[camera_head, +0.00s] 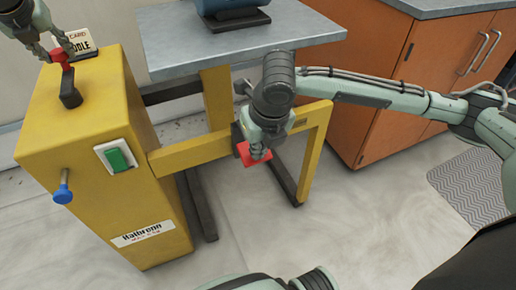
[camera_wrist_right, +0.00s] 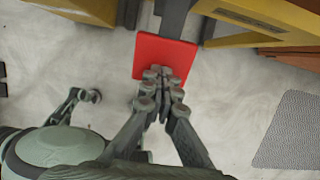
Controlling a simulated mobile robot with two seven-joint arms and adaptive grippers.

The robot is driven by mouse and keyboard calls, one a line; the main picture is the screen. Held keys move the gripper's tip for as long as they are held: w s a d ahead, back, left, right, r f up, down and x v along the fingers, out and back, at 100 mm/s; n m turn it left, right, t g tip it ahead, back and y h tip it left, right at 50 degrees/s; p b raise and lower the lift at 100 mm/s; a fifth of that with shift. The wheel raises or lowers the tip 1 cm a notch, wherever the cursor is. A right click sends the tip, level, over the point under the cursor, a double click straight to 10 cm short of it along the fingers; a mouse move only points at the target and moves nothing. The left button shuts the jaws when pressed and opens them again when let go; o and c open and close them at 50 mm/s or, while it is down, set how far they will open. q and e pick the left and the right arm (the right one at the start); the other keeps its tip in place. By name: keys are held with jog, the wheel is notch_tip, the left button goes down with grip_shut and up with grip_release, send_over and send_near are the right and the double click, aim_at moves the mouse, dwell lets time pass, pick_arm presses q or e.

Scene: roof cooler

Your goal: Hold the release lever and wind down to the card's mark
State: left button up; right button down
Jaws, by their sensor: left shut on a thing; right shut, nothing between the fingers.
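A yellow cabinet (camera_head: 75,130) stands at the left. A dark lever (camera_head: 70,95) with a red knob (camera_head: 62,57) rises from its top. My left gripper (camera_head: 58,50) is shut on the red knob. A white card (camera_head: 80,42) stands behind the lever; "CARD" and "DDLE" show, the rest is hidden by the gripper. A red flat paddle (camera_head: 242,153) sits by the yellow frame and also shows in the right wrist view (camera_wrist_right: 150,50). My right gripper (camera_head: 258,153) is shut and empty, its fingertips (camera_wrist_right: 162,78) over the paddle's near edge; I cannot tell whether they touch.
A blue-knobbed handle (camera_head: 63,190) and a green switch (camera_head: 118,158) are on the cabinet. A grey platform (camera_head: 215,60) carries a blue object (camera_head: 237,18). A yellow frame (camera_head: 315,150) stands under the right arm. Orange cupboards (camera_head: 425,75) stand at the right. The front floor is clear.

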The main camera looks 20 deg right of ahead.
pick_arm(q)
jog(key=shift+d, duration=0.7)
jog(key=shift+s+d, duration=0.15)
jog(key=shift+d, duration=0.85)
jog(key=shift+s+d, duration=0.1)
jog(key=shift+s+d+f, duration=0.1)
jog(key=shift+s+d, duration=0.1)
jog(key=shift+d, duration=0.2)
jog(key=shift+s+d, duration=0.15)
jog(key=shift+d, duration=0.2)
